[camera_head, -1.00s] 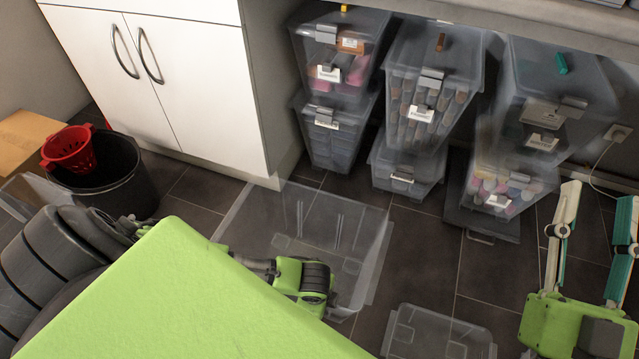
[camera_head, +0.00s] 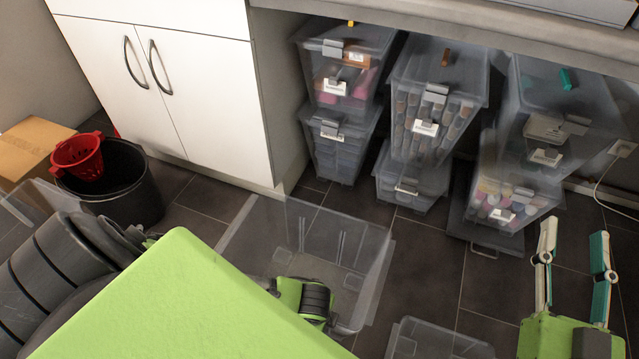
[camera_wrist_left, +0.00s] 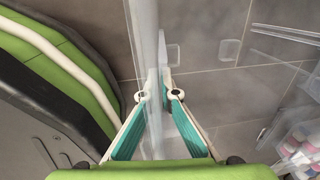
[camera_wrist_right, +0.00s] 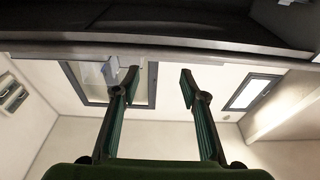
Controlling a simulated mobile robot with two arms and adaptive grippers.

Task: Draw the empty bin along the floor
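The empty bin (camera_head: 345,245) is a clear, open-topped box on the dark tiled floor, in front of the white cabinet. My left gripper shows only partly in the head view, at the bin's near side, with its fingers hidden behind my green arm cover. In the left wrist view the fingertips (camera_wrist_left: 158,96) of my left gripper are closed on a thin upright clear wall (camera_wrist_left: 151,45) of the bin. My right gripper (camera_head: 573,242) is open and empty, raised at the lower right. The right wrist view also shows its fingers apart with nothing between them.
Stacked clear filled bins (camera_head: 425,120) stand under the counter (camera_head: 450,45). A clear flat piece (camera_head: 440,340) lies at the bottom edge. A black bucket (camera_head: 130,190) with a red basket (camera_head: 77,157) and a cardboard box (camera_head: 30,145) are at left. Dark floor is bare right of the bin.

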